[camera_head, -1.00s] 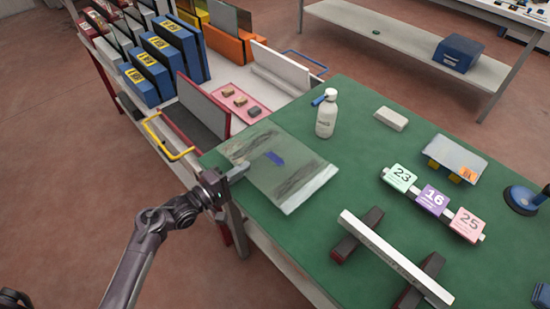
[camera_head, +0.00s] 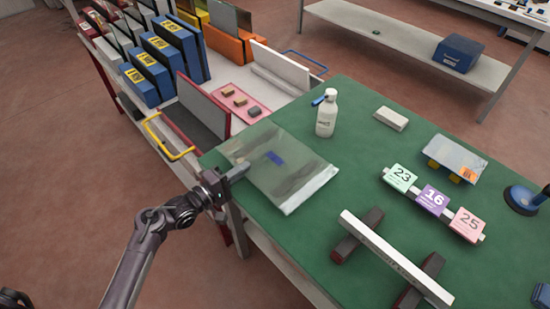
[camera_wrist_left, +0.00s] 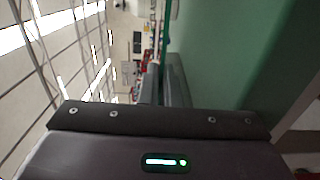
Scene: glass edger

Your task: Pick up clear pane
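The clear pane (camera_head: 290,182), a see-through sheet with a blue mark (camera_head: 275,158), lies at the near left corner of the green table, its left side close to the table edge. My left gripper (camera_head: 238,172) is at the pane's left edge. In the left wrist view its fingers (camera_wrist_left: 164,90) are close together, with a thin green edge running between them; they appear shut on the pane. The fingertips are partly hidden. I do not see my right gripper in these views.
A white spray bottle (camera_head: 326,114) stands behind the pane. A white bar (camera_head: 395,258) on two dark blocks lies to its right. Numbered blocks (camera_head: 433,200) sit further right. A rack (camera_head: 222,82) with panels and a yellow handle (camera_head: 167,138) stands left of the table.

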